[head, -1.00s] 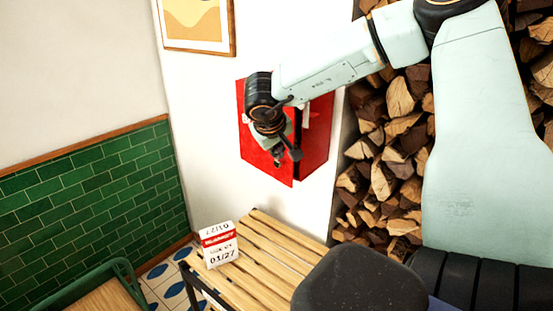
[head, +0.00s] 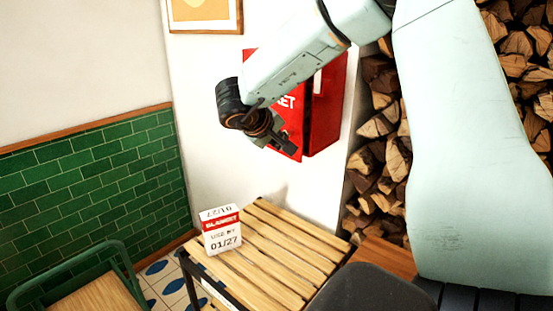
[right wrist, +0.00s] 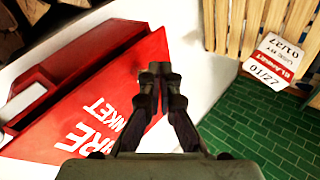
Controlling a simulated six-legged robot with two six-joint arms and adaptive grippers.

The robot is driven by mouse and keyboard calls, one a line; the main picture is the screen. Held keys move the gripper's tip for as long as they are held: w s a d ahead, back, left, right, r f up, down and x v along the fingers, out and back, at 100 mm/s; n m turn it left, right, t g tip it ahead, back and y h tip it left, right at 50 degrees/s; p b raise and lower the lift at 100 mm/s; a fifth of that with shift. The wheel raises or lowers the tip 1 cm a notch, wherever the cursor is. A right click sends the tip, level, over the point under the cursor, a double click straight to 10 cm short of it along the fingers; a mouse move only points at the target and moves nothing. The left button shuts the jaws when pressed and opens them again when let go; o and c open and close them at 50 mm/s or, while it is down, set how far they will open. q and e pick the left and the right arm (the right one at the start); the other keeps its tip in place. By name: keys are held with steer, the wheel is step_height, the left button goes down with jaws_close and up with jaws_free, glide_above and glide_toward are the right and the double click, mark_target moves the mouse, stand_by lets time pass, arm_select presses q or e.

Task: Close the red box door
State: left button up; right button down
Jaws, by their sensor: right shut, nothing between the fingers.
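The red box (head: 326,108) hangs on the white wall beside the firewood. Its red door (head: 289,126) stands ajar at the left, with a dark gap between door and box. White lettering on the door shows in part. My left gripper is not in view.
A slatted wooden bench (head: 285,245) stands below the box, bearing a white and red blanket carton (head: 222,236). Stacked firewood (head: 385,150) is to the right. A green chair (head: 75,285) stands at lower left by green tiles. A picture (head: 205,14) hangs above.

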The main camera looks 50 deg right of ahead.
mark_target(286, 135)
steer(key=w+a+f+m+h+b, duration=0.4)
steer(key=w+f+h+b, duration=0.1)
steer(key=b, duration=0.7)
steer(key=a+r+m+g+h+b, duration=0.3)
steer(key=a+m, duration=0.4)
steer(key=m, duration=0.3)
steer(key=d, duration=0.5)
steer(key=d+m+b, duration=0.1)
steer(key=d, duration=0.3)
steer(key=s+d+m+b, duration=0.1)
steer(key=d, duration=0.4)
steer(key=shift+s+d+r, duration=0.1)
steer(key=shift+d+r, duration=0.15)
steer(key=shift+d, duration=0.05)
steer(key=shift+a, duration=0.1)
